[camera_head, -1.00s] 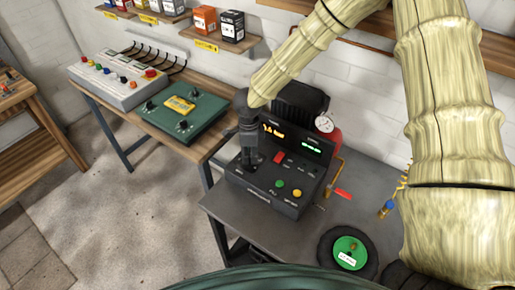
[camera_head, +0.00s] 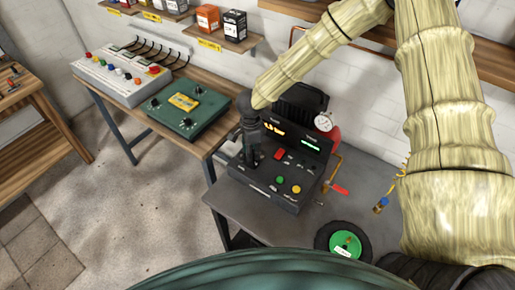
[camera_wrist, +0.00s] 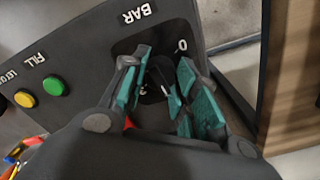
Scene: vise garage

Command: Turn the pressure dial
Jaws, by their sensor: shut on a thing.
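The black compressor control panel (camera_head: 262,192) stands on the grey bench, with a red switch, a green button (camera_head: 281,181) and a yellow button. The pressure dial (camera_wrist: 152,90) is a dark round knob by the "BAR" label in the wrist view, partly covered by the fingers. My gripper (camera_head: 250,163) points down at the panel's left side. In the wrist view my gripper (camera_wrist: 158,88) has its teal pads on either side of the dial, shut on it. In the head view the dial is hidden behind the gripper. An orange readout (camera_head: 274,130) glows on the panel, its digits too small to read surely.
A round gauge (camera_head: 323,121) and a red-handled valve (camera_head: 340,189) are right of the panel. A wheel with a green hub (camera_head: 346,245) lies at the bench's front. A wooden table (camera_head: 133,114) with a green case (camera_head: 189,109) and a grey button box stands at left.

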